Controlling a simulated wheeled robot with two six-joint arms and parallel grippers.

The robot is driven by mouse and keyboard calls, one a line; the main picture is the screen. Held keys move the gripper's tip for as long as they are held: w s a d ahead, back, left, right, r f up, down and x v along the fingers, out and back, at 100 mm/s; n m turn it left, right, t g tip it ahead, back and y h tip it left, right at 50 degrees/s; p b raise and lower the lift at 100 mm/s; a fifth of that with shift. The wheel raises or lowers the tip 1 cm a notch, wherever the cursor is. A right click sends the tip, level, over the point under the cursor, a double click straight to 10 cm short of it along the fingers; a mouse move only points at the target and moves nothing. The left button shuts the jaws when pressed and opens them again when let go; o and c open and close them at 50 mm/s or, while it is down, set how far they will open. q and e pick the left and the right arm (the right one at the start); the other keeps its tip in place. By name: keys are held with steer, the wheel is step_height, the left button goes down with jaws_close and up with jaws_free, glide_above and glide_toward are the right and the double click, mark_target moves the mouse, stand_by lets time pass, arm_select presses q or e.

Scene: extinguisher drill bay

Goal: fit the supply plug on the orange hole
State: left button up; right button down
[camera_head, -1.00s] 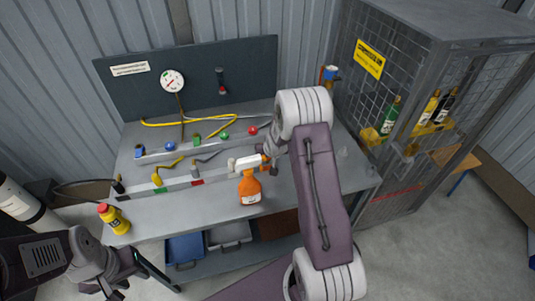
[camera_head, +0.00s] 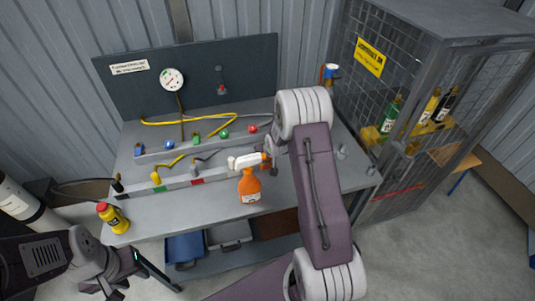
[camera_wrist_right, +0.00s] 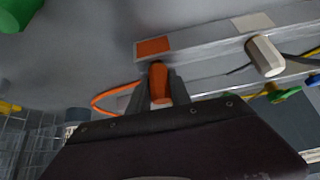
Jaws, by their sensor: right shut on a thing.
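In the right wrist view my right gripper (camera_wrist_right: 160,88) is shut on the orange supply plug (camera_wrist_right: 158,78). An orange hose (camera_wrist_right: 105,97) curves out to the left of the fingers. Just beyond the plug, an orange label (camera_wrist_right: 153,47) lies on the grey rail (camera_wrist_right: 205,44). The orange hole itself cannot be made out, and the plug's tip appears apart from the label.
An orange spray bottle (camera_head: 249,187) stands on the bench (camera_head: 185,210) close to my right arm. A yellow bottle (camera_head: 113,218) stands at the left front corner. A grey plug (camera_wrist_right: 264,56) sits on the rail. A wire cage (camera_head: 400,100) stands right.

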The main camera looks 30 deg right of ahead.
steer(key=shift+f, duration=0.35)
steer(key=shift+s+f+b, duration=0.2)
steer(key=shift+f+b, duration=0.05)
steer(key=shift+b, duration=0.25)
steer(key=shift+s+a+f, duration=0.1)
steer(key=shift+s+f, duration=0.1)
steer(key=shift+f, duration=0.05)
steer(key=c, duration=1.1)
jaws_free()
steer(key=r, duration=0.3)
steer(key=w+r+p, duration=0.1)
steer(key=r, duration=0.1)
steer(key=shift+r, duration=0.1)
steer(key=s+d+r+p, duration=0.5)
steer(key=s+r, duration=0.2)
steer(key=s, duration=0.3)
steer(key=shift+s+d, duration=0.3)
steer(key=shift+s, duration=0.05)
